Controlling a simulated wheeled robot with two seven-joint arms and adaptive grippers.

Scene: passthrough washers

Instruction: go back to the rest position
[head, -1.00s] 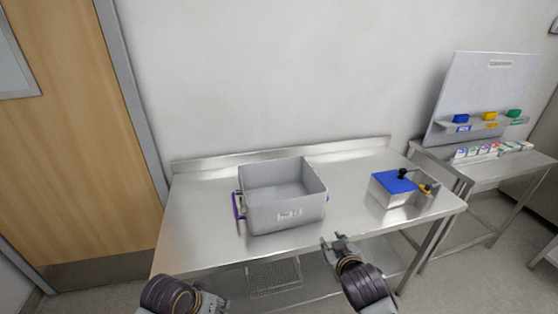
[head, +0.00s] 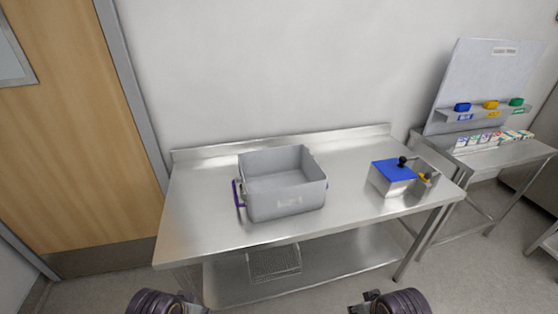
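My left gripper (head: 190,304) is at the bottom edge of the head view, left of centre, with mostly its dark wrist showing. My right gripper (head: 362,303) is at the bottom edge, right of centre, also mostly cut off. Both are in front of the steel table (head: 190,225), apart from everything on it. The fingers are too cut off to tell open from shut. A grey bin (head: 287,203) stands upright on the table, its inside looking empty, with a purple handle (head: 238,194) on its left side.
A steel box with a blue lid (head: 394,170) and black knob stands at the table's right. A wire basket (head: 275,263) sits on the lower shelf. A side table (head: 490,155) at right holds small boxes below a board with coloured bins (head: 490,104). A wooden door (head: 75,150) is at left.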

